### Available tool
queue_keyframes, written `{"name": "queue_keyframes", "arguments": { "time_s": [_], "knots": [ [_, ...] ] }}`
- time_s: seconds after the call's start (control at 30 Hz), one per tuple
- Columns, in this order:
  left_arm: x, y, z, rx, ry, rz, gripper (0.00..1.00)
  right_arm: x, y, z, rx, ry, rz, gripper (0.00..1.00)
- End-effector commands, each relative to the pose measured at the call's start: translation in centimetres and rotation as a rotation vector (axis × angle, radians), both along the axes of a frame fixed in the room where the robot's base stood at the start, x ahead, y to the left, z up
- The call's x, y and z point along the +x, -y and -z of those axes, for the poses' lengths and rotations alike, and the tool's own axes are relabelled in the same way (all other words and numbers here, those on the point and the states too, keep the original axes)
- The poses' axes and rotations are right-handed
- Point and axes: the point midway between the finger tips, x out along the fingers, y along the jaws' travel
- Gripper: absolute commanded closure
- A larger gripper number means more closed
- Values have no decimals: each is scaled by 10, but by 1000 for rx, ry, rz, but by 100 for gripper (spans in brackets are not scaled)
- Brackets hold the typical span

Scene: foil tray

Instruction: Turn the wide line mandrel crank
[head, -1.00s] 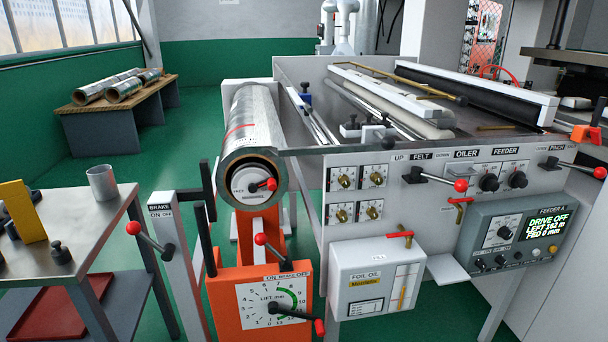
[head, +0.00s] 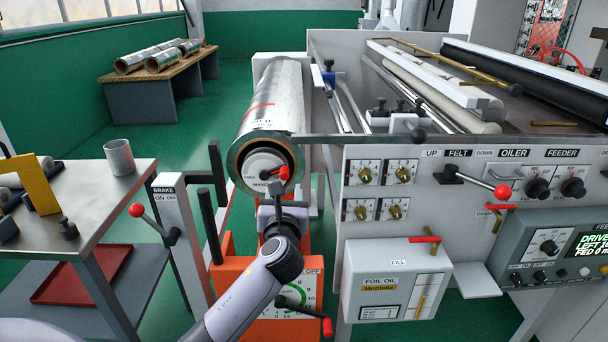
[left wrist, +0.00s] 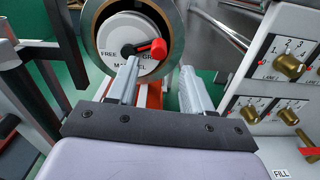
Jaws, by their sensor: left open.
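The mandrel crank is a small black arm with a red knob (head: 284,173) on the round white mandrel face (head: 257,169) at the near end of the large foil roll (head: 274,100). In the left wrist view the red knob (left wrist: 158,47) points right, toward the partly covered "GR..." marking; "FREE" is at the left. My left gripper (head: 277,192) is just below and in front of the crank. In the left wrist view its fingers (left wrist: 158,82) are spread, with nothing between them; the left fingertip overlaps the face just below the knob. My right gripper does not show.
An orange lift stand (head: 234,285) with a dial is under the roll, partly hidden by my arm. A brake post (head: 172,215) with a red-knobbed lever and a side table (head: 107,215) stand left. The machine's control panel (head: 450,190) is close on the right.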

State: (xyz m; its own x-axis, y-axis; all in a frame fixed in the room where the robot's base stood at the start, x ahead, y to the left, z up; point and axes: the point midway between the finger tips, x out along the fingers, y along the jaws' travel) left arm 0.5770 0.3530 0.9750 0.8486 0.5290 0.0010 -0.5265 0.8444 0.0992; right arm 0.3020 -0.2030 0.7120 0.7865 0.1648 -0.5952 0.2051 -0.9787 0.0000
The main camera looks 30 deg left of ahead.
Motion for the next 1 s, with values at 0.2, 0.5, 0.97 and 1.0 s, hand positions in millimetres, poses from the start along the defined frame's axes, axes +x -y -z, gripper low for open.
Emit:
{"name": "queue_keyframes", "arguments": {
  "time_s": [0.2,0.5,0.97,1.0],
  "knots": [
    [21,-14,0,0,0,-2,49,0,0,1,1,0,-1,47],
    [50,-32,1,-3,1,0,49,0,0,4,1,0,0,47],
    [58,-36,1,-4,1,1,49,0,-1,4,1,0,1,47],
    [58,-36,1,-4,1,1,62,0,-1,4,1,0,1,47]
  ]
}}
